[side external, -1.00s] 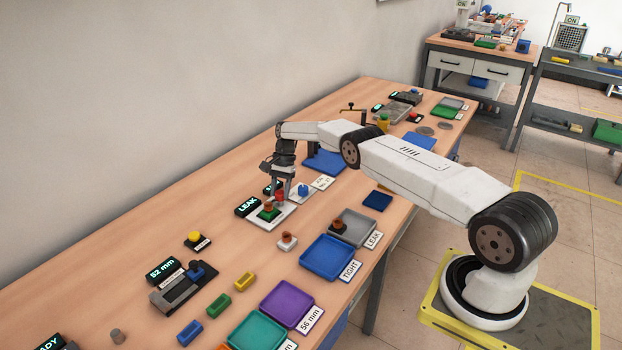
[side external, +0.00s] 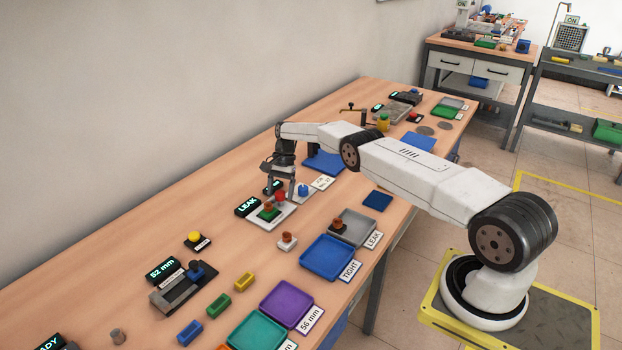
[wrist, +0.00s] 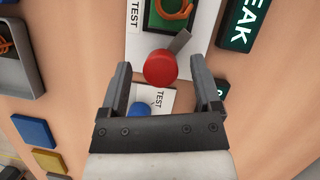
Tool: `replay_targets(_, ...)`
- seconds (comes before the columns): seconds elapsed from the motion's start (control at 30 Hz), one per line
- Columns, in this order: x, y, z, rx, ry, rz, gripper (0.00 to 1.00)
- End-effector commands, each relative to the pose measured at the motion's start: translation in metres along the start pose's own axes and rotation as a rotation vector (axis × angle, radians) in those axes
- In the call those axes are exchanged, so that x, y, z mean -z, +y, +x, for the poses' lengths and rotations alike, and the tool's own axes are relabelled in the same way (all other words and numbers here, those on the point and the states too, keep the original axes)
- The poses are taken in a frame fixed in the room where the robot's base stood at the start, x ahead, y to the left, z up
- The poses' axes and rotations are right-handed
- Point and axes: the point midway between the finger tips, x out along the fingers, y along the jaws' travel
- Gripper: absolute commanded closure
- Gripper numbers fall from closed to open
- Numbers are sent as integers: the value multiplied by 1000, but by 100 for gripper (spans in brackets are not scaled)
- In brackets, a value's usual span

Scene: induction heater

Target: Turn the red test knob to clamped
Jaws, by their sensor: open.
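The red test knob (wrist: 160,67) sits on a white plate marked TEST (wrist: 208,14) in the wrist view. A grey pointer sticks out from the knob toward the upper right of that view. My gripper (wrist: 159,75) is open, with one finger on each side of the knob and gaps showing between. In the side view the red knob (side external: 280,197) is just below the fingers of my gripper (side external: 281,190). A display beside the plate reads LEAK (side external: 247,205). Whether the knob is at clamped cannot be read.
A blue knob (side external: 303,189) on another TEST plate stands close by, partly behind my gripper in the wrist view. On the first plate is a green block with an orange-brown part (side external: 268,211). Blue (side external: 327,274) and grey trays stand in front.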

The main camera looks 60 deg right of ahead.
Motion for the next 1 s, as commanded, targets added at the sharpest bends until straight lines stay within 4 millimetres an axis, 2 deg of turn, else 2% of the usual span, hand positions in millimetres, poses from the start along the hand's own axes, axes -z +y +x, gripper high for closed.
replay_targets(0.17, 0, 0, -5, 1, 1, 0, 19)
replay_targets(0.4, 0, 0, -27, 3, 2, 0, 19)
replay_targets(1.0, -3, 0, -57, 1, 1, 0, 19)
